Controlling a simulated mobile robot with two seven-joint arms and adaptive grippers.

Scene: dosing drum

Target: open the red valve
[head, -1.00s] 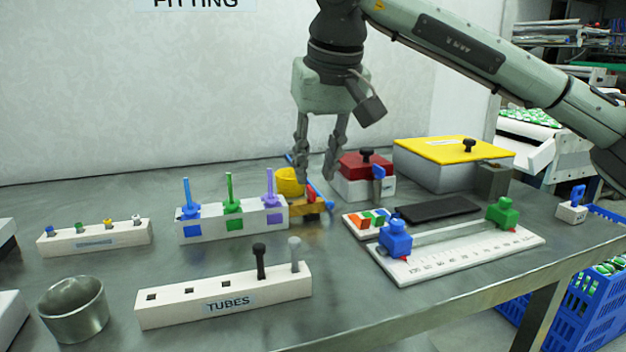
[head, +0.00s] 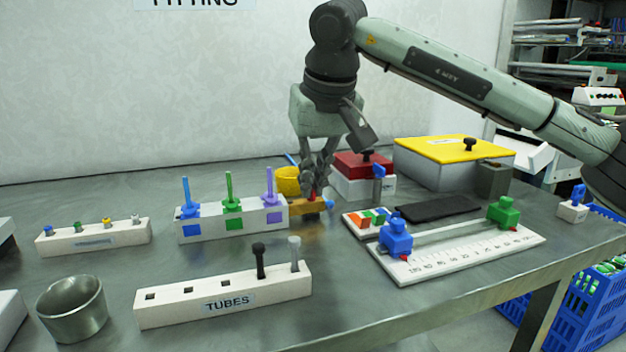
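The red valve (head: 313,197) is a small red handle on an orange-brown block, just in front of the yellow drum (head: 287,180). My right gripper (head: 315,190) points down over it from above. Its fingers have come together at the red handle and appear shut on it, hiding most of it. A blue rod runs behind the fingers, with its blue end (head: 330,205) showing at the lower right. My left gripper is not in view.
A white block with blue, green and purple rods (head: 232,221) stands just left of the valve. A red-lidded box (head: 350,163) is close on the right. The white TUBES rack (head: 190,311) and a metal cup (head: 73,312) stand in front.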

